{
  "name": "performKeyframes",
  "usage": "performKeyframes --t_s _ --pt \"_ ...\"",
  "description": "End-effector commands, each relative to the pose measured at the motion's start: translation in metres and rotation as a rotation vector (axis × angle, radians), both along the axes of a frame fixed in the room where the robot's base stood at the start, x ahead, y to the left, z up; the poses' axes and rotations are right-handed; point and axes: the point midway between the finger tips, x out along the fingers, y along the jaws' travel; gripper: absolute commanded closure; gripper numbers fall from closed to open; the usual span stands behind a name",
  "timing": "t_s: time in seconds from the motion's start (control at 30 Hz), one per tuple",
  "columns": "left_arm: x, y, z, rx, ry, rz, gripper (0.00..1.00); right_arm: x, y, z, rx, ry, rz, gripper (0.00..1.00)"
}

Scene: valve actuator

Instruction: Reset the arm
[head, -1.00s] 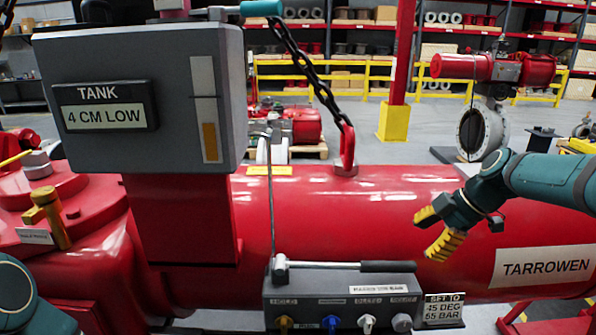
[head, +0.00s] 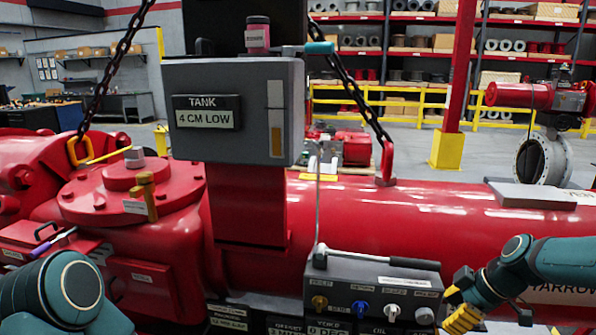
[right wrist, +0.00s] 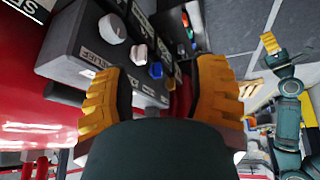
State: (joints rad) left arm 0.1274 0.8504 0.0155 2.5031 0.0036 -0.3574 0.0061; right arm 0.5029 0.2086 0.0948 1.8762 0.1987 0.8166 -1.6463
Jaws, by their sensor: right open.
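The grey control box (head: 345,278) is fixed at the front of the red actuator cylinder (head: 440,215). A lever with a black grip (head: 415,263) lies along its top. Its front has a yellow knob (head: 319,302), blue knob (head: 361,311), white knob (head: 392,312) and grey knob (head: 424,315). My right gripper (head: 462,308) is open beside the box's right end; the right wrist view shows its spread fingers (right wrist: 160,95) with the knobs beyond them. A yellow finger of my left gripper (right wrist: 269,42) shows in the right wrist view; its jaw opening is unclear.
A grey tank (head: 235,110) reading "4 CM LOW" stands above the cylinder, with a teal-handled lever (head: 320,47) at its upper right. Chains (head: 120,60) hang to lifting eyes. A yellow T-handle (head: 148,195) stands on the red housing at left.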

Motion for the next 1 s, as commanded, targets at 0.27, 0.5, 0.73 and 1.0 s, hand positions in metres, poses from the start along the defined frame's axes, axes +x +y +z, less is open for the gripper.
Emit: performKeyframes --t_s 0.27,0.5,0.73,1.0 --pt "0.0 0.0 0.0 0.0 0.001 0.0 1.0 -0.015 0.102 -0.149 0.086 0.265 -0.408 0.42" --pt "0.0 0.0 0.0 0.0 0.0 0.0 1.0 -0.08 0.189 -0.24 0.144 0.444 -0.772 0.42" --pt "0.0 0.0 0.0 0.0 0.001 0.0 1.0 -0.138 0.235 -0.276 0.2 0.543 -1.017 0.42" --pt "0.0 0.0 0.0 0.0 0.0 0.0 1.0 -0.152 0.243 -0.282 0.222 0.567 -1.091 0.42"
